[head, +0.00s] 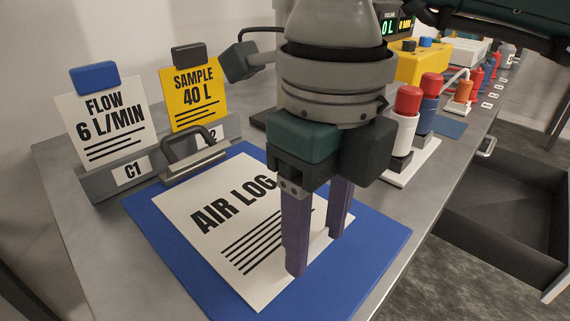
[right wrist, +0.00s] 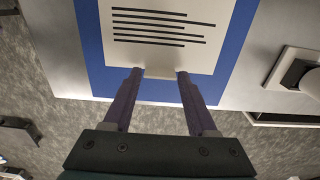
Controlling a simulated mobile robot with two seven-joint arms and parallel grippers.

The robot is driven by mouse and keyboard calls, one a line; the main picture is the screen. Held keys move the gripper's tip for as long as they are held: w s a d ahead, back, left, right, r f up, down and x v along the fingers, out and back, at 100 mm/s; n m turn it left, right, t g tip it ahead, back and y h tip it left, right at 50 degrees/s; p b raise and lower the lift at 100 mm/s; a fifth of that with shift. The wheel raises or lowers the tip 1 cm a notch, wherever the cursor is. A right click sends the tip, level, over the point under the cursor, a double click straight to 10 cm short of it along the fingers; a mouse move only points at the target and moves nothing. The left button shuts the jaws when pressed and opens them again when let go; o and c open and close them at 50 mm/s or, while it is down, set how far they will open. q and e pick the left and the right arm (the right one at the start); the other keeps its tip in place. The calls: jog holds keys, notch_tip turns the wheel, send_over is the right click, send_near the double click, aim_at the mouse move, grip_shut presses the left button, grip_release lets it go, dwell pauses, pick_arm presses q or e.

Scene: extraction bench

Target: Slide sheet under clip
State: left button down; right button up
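The white sheet (head: 222,228), printed AIR LOG, lies on a blue board (head: 172,240). The clip (head: 191,158), a grey bar with a dark handle, sits at the board's far edge. The sheet's far edge meets the clip's near side; I cannot tell whether any of it is under the bar. My right gripper (head: 316,253) points down at the sheet's near end. In the right wrist view, its fingers (right wrist: 160,74) stand either side of a pale tab on the sheet's near edge, and the tab fills the gap. My left gripper is not in view.
Behind the clip, a grey holder (head: 100,183) carries a FLOW card (head: 103,120) and a yellow SAMPLE card (head: 194,98). Red-capped bottles (head: 407,105) and a yellow device (head: 420,65) stand to the right. An open drawer (head: 510,210) juts from the bench's right side.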

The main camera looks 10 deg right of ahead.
jog(key=o, duration=0.4)
jog(key=shift+c, duration=0.2)
